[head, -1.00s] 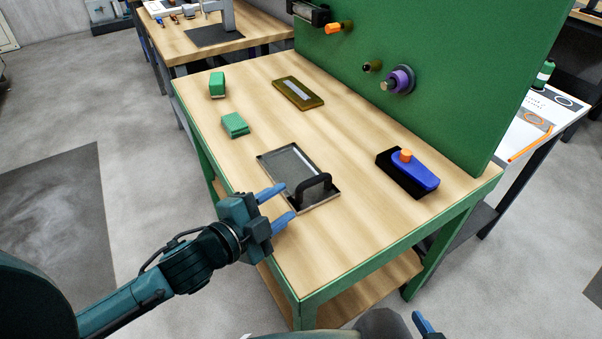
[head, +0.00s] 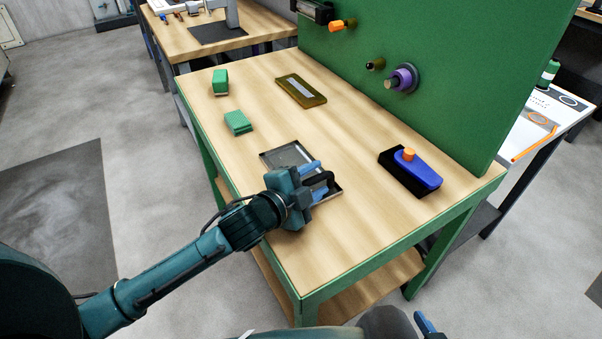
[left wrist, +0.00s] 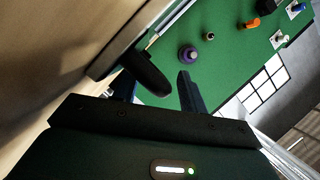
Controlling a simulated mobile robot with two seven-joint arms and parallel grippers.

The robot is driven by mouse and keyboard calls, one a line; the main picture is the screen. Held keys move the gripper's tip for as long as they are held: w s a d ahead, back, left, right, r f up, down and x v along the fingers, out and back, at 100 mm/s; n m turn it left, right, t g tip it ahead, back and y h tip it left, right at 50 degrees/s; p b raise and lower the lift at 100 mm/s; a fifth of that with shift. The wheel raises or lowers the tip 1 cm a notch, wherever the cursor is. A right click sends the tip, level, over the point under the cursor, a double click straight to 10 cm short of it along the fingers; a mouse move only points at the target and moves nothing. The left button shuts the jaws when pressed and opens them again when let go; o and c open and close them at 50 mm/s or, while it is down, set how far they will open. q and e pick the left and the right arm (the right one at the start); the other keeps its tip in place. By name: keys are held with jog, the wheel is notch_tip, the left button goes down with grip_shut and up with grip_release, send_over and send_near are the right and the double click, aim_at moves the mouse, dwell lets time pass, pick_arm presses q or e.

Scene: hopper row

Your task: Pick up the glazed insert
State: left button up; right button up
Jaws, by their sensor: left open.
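The glazed insert (head: 283,156), a grey pane in a thin metal frame with a black arched handle (head: 327,177), lies flat near the front left edge of the wooden bench top. My left gripper (head: 318,179) is open at the handle, its blue fingers on either side of it; I cannot tell whether they touch it. The gripper hides the near part of the insert. In the left wrist view the dark handle (left wrist: 150,74) reaches between the open fingers (left wrist: 155,92). Of my right gripper (head: 425,322), only a blue finger shows at the bottom edge.
Two green blocks (head: 220,82) (head: 238,122) and an olive frame (head: 300,91) lie farther back on the bench. A blue tool with an orange knob (head: 418,170) sits on a black base at right. A green panel (head: 470,75) with a purple knob (head: 402,79) stands along the back.

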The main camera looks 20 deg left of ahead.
pick_arm(q)
jog(key=shift+c, duration=0.3)
grip_shut()
notch_tip(320, 180, up, 10)
jog(key=shift+r+p, duration=0.1)
jog(key=shift+p, duration=0.85)
